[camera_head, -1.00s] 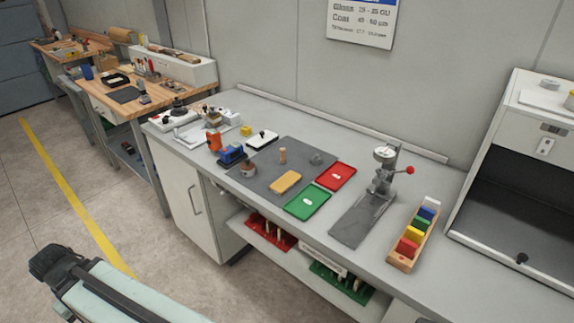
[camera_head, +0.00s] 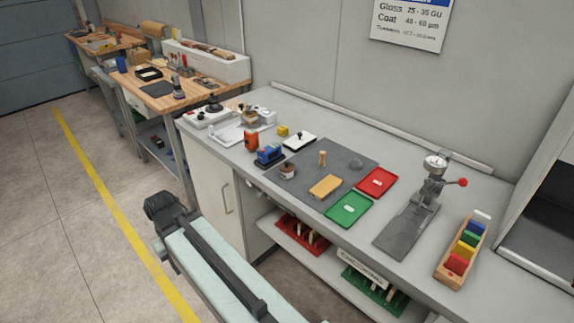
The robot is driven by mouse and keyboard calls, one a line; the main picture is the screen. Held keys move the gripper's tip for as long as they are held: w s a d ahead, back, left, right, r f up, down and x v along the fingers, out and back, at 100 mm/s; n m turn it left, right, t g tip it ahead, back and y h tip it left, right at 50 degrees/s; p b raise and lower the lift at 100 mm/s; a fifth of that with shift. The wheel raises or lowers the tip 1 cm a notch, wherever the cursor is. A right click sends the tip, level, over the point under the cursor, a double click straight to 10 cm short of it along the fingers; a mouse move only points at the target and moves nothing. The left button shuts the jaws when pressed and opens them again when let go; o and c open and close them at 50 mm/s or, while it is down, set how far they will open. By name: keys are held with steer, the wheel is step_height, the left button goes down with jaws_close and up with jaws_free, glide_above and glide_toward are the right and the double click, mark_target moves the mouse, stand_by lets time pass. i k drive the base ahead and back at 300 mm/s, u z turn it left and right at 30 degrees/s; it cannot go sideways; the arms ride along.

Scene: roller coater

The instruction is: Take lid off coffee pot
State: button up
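I cannot clearly make out a coffee pot. A small round brown and grey pot (camera_head: 287,171) stands at the left edge of the dark mat on the bench, and I cannot tell whether it is the coffee pot or has a lid. A small dark grey dome-like piece (camera_head: 356,166) lies at the mat's right side. My arm, pale green and dark, shows at the lower left in front of the bench, apart from everything on it. No gripper fingers can be seen.
The grey bench (camera_head: 352,138) also bears a green tray (camera_head: 334,213), a red tray (camera_head: 385,178), a lever press (camera_head: 432,185), and a wooden rack of coloured blocks (camera_head: 449,275). An orange item (camera_head: 251,141) and a blue device (camera_head: 268,155) stand at left. Open floor lies left.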

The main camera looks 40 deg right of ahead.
mark_target(286, 167)
steer(key=i, duration=0.9)
steer(key=u, duration=0.05)
